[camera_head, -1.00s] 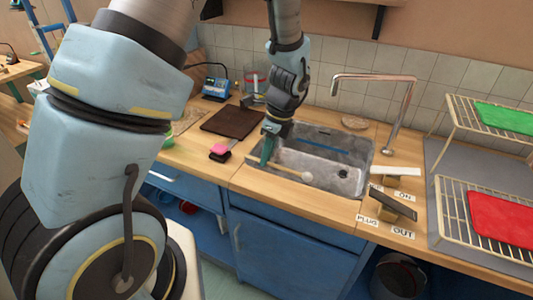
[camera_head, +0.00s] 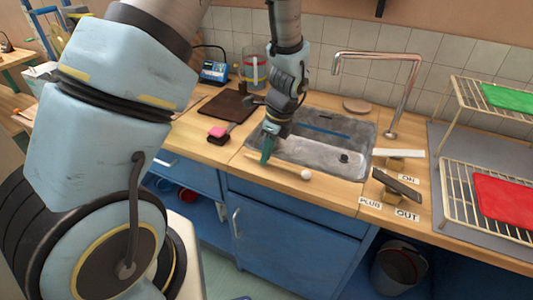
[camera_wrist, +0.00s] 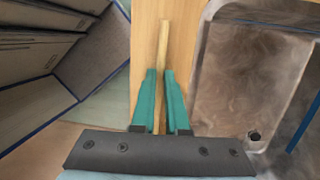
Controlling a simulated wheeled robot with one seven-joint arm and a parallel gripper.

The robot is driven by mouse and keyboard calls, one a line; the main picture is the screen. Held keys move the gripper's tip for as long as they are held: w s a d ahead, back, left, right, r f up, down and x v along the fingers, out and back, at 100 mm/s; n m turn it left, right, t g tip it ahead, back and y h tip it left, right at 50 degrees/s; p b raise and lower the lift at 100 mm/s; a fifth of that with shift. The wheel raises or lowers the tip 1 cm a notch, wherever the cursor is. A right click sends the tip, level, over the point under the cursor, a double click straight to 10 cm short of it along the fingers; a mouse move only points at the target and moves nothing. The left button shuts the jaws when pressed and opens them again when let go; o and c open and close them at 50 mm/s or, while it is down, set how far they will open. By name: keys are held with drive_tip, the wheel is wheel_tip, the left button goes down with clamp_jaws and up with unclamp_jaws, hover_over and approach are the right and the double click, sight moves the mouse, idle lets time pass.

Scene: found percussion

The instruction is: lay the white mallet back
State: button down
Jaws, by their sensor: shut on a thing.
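The white mallet has a round white head (camera_head: 305,174) and a thin pale wooden stick, whose free end shows in the wrist view (camera_wrist: 163,38). My gripper (camera_head: 266,158) is shut on the stick, with its teal fingers (camera_wrist: 161,75) on either side of it. The mallet lies along the wooden strip in front of the sink, head to the right. It is at or just above the wood; I cannot tell whether it touches. The head is hidden in the wrist view.
The metal sink (camera_head: 300,152) is just behind the mallet. Dark and white levers (camera_head: 398,184) with labels stand to the right, before a drying rack (camera_head: 465,180).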

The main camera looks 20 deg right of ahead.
drive_tip(key=shift+f, duration=0.35)
idle(0.3)
drive_tip(key=c, duration=0.8)
unclamp_jaws()
drive_tip(key=shift+c, duration=0.2)
drive_tip(key=shift+r, duration=0.1)
drive_tip(key=b+v, duration=0.2)
drive_tip(key=v, duration=0.8)
drive_tip(key=shift+r+b, duration=0.35)
